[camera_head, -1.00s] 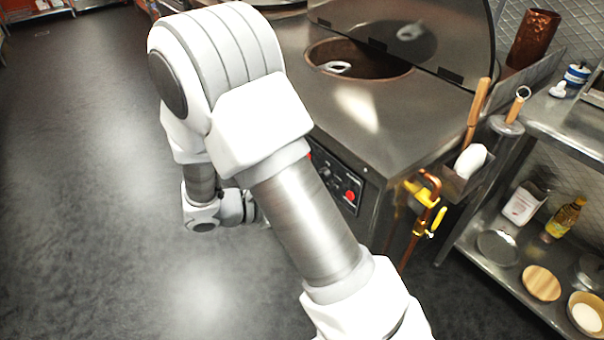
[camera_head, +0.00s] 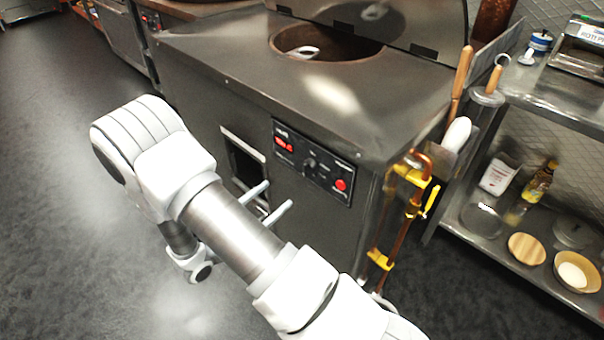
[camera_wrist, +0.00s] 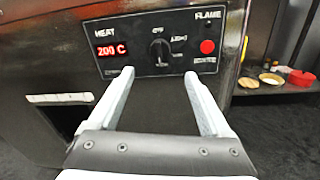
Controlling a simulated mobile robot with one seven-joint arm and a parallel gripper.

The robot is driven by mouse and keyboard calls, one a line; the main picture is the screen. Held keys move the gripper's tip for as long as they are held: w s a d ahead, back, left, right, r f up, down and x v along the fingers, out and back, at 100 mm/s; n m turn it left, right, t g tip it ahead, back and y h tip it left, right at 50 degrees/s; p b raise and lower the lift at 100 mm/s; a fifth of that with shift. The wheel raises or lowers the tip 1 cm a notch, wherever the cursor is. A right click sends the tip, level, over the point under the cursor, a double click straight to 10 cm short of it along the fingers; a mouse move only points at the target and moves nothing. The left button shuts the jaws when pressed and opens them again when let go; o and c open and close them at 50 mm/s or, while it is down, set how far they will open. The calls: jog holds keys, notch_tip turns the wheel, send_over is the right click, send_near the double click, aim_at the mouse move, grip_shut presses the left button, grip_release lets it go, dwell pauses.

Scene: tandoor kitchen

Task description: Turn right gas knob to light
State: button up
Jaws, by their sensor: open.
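The black control panel (camera_wrist: 160,45) is on the tandoor's front; it also shows in the head view (camera_head: 330,176). A dark knob (camera_wrist: 159,50) sits at its middle, with OFF above it and LIGHT to its upper right. The same knob shows in the head view (camera_head: 311,163). Its handle looks roughly upright, towards OFF. My gripper (camera_wrist: 159,74) is open and empty. In the wrist view its fingertips lie just below the knob, one to each side, and do not appear to touch it. In the head view my gripper (camera_head: 272,196) is left of and below the panel.
A red 200 C display (camera_wrist: 112,49) is left of the knob and a red button (camera_wrist: 207,46) right, under FLAME. A dark opening (camera_head: 243,162) is left of the panel. Yellow-handled copper pipes (camera_head: 412,205) and a steel shelf (camera_head: 550,110) stand to the right.

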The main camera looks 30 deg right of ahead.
aim_at(304, 171)
jog(key=b+x, duration=0.1)
jog(key=x, duration=1.1)
jog(key=shift+b, duration=0.35)
jog(key=shift+c, duration=0.2)
grip_shut()
